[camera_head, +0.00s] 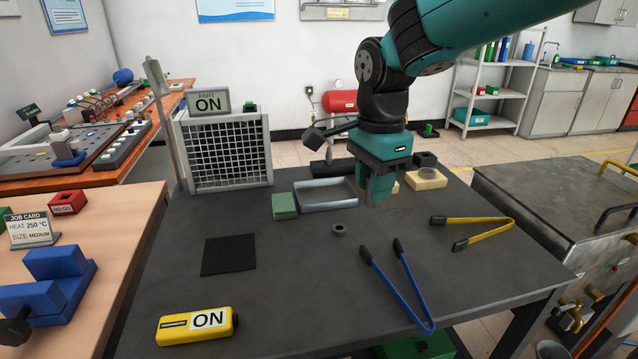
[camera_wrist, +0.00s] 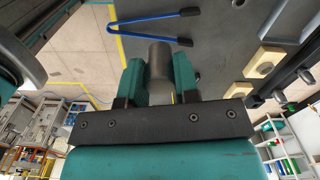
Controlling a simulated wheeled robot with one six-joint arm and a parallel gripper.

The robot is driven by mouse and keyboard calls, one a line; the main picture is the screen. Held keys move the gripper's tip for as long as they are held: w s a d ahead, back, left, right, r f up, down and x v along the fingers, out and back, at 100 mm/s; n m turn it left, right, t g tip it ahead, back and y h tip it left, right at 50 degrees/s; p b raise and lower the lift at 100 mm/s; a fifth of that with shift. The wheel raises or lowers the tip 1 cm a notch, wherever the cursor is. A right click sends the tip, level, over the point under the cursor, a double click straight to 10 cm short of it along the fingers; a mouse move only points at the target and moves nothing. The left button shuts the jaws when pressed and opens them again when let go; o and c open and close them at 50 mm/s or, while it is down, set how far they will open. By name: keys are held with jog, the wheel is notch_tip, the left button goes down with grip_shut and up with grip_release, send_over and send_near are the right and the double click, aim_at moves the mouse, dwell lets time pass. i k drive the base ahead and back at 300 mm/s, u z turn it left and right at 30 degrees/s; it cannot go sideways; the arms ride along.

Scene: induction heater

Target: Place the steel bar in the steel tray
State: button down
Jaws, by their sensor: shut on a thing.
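My gripper (camera_head: 376,188) has teal fingers and points down over the dark table, just right of the steel tray. In the wrist view its fingers (camera_wrist: 159,75) are shut on a grey cylinder, the steel bar (camera_wrist: 159,54). In the head view the bar is mostly hidden by the fingers. The steel tray (camera_head: 326,206) is shallow and grey, looks empty, and lies at the back middle of the table. I cannot tell how far the bar is above the table.
A green block (camera_head: 284,206) stands against the tray's left side. A small grey ring (camera_head: 339,229), a black mat (camera_head: 229,255), blue tongs (camera_head: 403,290) and yellow tongs (camera_head: 472,229) lie in front. A mesh heater guard (camera_head: 226,152) stands behind left. Pale blocks (camera_head: 427,178) sit at right.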

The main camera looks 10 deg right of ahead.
aim_at(325, 197)
jog(key=i, duration=1.1)
